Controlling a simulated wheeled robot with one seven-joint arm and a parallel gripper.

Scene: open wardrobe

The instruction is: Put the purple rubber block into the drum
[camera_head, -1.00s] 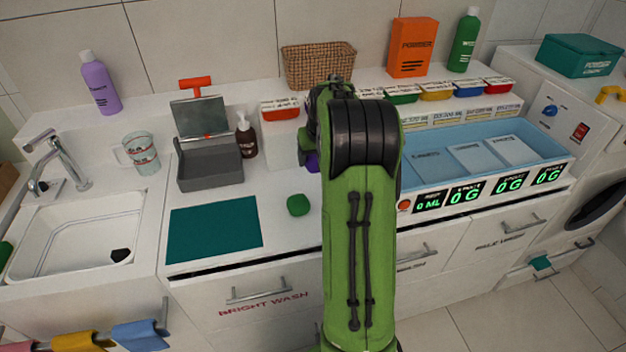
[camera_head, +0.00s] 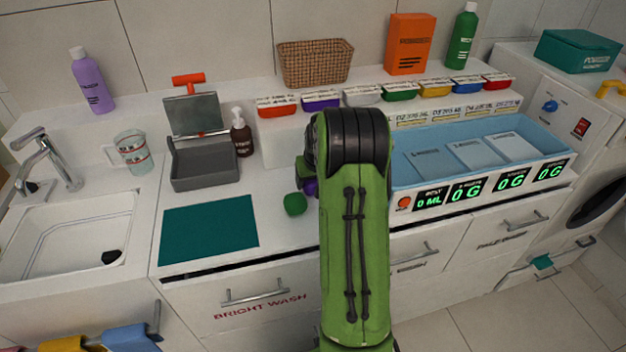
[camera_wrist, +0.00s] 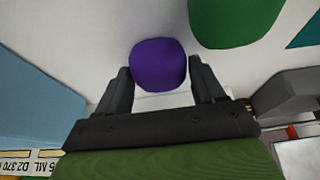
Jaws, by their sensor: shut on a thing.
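The purple rubber block (camera_wrist: 158,62) is between the two dark fingers of my gripper (camera_wrist: 160,78) in the wrist view, and the gripper is shut on it. In the head view only a sliver of the purple block (camera_head: 311,187) shows beside my green arm, just right of the green block, at the worktop. The arm hides most of my gripper there. I cannot tell whether the block still touches the worktop. The drum's dark round opening (camera_head: 602,204) shows at the right edge on the white washing machine front, partly cut off.
A green block (camera_head: 295,204) sits close by on the worktop. A teal mat (camera_head: 209,229) and grey box (camera_head: 205,182) lie left. A blue tray (camera_head: 408,178) stands right of my arm, with small coloured bins behind. A sink (camera_head: 70,240) is far left.

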